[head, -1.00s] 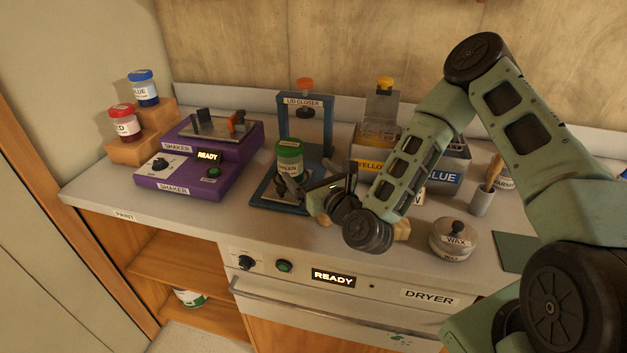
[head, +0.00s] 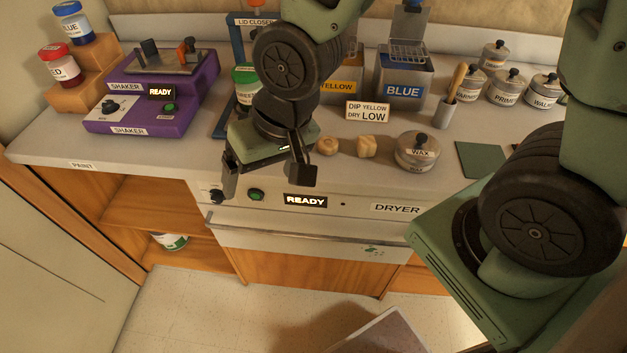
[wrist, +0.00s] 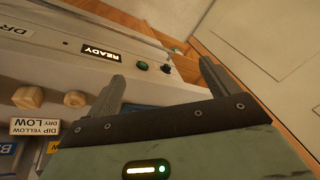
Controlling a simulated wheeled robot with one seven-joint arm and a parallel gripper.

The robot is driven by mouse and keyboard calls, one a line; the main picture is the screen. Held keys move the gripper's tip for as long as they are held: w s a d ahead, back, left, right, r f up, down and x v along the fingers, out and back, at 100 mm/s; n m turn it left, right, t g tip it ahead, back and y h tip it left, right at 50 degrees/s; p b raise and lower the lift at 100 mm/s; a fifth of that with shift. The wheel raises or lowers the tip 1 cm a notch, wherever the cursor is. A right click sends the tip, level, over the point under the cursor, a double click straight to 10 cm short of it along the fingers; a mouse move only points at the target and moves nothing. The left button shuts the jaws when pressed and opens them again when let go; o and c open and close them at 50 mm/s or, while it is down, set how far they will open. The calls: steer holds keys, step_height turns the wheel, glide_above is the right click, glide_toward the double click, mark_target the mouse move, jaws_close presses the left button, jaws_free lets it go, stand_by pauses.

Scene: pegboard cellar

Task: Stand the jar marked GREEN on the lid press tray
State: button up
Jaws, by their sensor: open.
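The jar with the green lid (head: 246,72) stands upright at the lid press, the blue frame marked LID CLOSER (head: 236,42).
The purple shaker (head: 190,95) is left of the press, with red (head: 61,66) and blue (head: 75,25) jars on wooden steps beyond. Yellow and BLUE (head: 403,90) dip tanks, a sign (head: 367,111), wooden pieces and a WAX tin (head: 417,152) are to the right. The dryer front (head: 330,215) is below.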

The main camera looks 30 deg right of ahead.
steer(key=s+d+r+n+g+h, duration=0.2)
steer(key=s+r+n, duration=0.3)
steer(key=s, duration=0.4)
steer(key=shift+s+d+r+n, duration=0.2)
steer(key=shift+s+d+n, duration=0.15)
steer(key=shift+d+n, duration=0.45)
steer(key=shift+a, duration=0.15)
